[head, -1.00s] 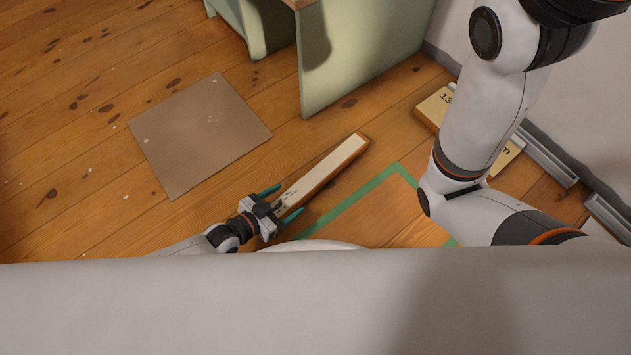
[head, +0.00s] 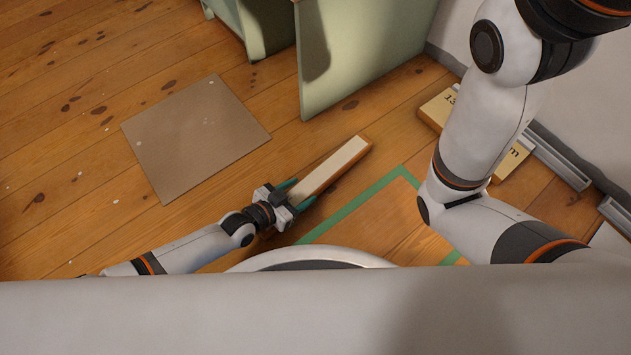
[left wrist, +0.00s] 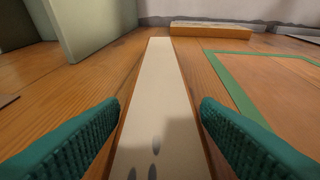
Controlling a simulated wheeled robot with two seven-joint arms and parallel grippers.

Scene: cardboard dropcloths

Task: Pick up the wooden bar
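The wooden bar (head: 335,163) lies on the plank floor, with a pale top face and orange-brown sides. In the left wrist view the bar (left wrist: 158,95) runs away from me between the fingers. My left gripper (head: 293,194) is at the bar's near end, its teal fingers open on either side. In the left wrist view the open fingers of the left gripper (left wrist: 160,140) stand apart from the bar, with a gap on each side. The bar's near end is cut off there. My right arm crosses the right of the head view, but its gripper is out of view.
A cardboard sheet (head: 195,138) lies flat on the left. A pale green cabinet (head: 362,50) stands beyond the bar. Green tape (head: 355,203) outlines a floor area to the right. A labelled wooden block (head: 437,107) lies by the wall.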

